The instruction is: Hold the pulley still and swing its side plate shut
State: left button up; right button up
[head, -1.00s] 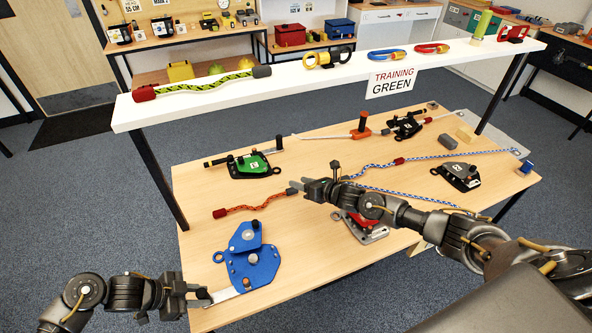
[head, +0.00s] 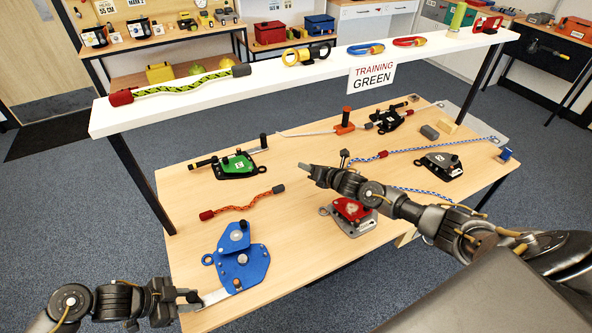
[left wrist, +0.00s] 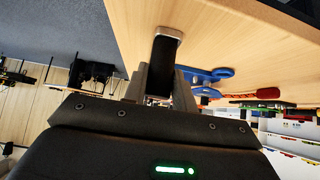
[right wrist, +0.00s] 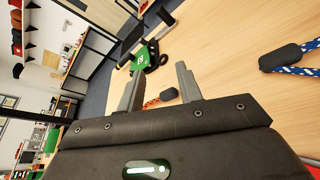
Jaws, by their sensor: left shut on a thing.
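The blue pulley (head: 254,270) lies on the front left of the table, its side plate (head: 234,238) swung out toward the back, so it stands open. In the left wrist view a dark bar with a pale end (left wrist: 165,45) shows between the fingers, and blue pulley parts (left wrist: 205,76) lie beyond. My right gripper (head: 306,169) is above the table middle, away from the pulley. Its fingers (right wrist: 158,88) are apart and empty.
An orange rope (head: 240,206) lies behind the pulley. A red device (head: 352,214) sits below my right arm; a green one (head: 236,163) is at the back left. A white raised shelf (head: 300,75) spans the back. Bare table lies right of the pulley.

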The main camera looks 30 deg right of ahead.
jog(key=shift+w+r, duration=0.1)
jog(key=c, duration=0.5)
jog(key=w+a+r, duration=0.1)
jog(key=a+r, duration=0.1)
jog(key=a, duration=0.2)
jog(key=w+a+r+m+t, duration=0.1)
jog(key=w+a+r, duration=0.1)
jog(key=a, duration=0.2)
jog(key=w+a+r+m+y, duration=0.1)
jog(key=w+a+r, duration=0.1)
jog(key=a, duration=0.2)
jog(key=shift+w+a, duration=0.1)
jog(key=shift+a, duration=0.1)
grip_shut()
jog(key=a+r+m+g+h, duration=0.1)
jog(key=a+m+g, duration=0.4)
jog(key=a+m, duration=1.05)
jog(key=s+f+m+g+h, duration=0.1)
jog(key=s+f+m+g, duration=0.4)
jog(key=m, duration=0.4)
jog(key=s+g, duration=0.1)
jog(key=s, duration=0.1)
jog(key=shift+s+g+h, duration=0.3)
jog(key=shift+s, duration=0.1)
